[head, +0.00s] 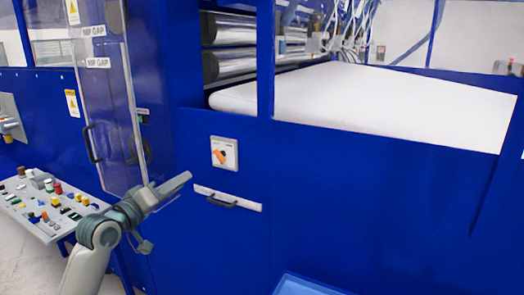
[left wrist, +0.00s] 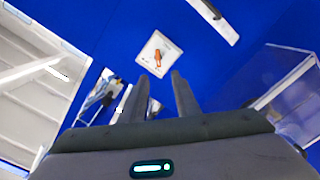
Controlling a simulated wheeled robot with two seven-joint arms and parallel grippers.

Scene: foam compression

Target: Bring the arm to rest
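My left arm comes in from the bottom left of the head view, and its gripper (head: 184,181) is raised in front of the blue machine wall. In the left wrist view the two fingers of my left gripper (left wrist: 159,76) stand apart with nothing between them. A square plate with an orange rotary switch (head: 224,153) is on the blue wall, to the upper right of the gripper. It also shows beyond the fingertips in the left wrist view as the orange switch (left wrist: 158,58). The gripper appears clear of the switch. My right gripper is not in view.
A clear door (head: 108,120) with a dark handle stands just behind the left gripper. A control desk (head: 50,210) with several coloured buttons is at the left. White foam (head: 380,100) lies inside the machine. A blue crate (head: 300,287) shows at the bottom.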

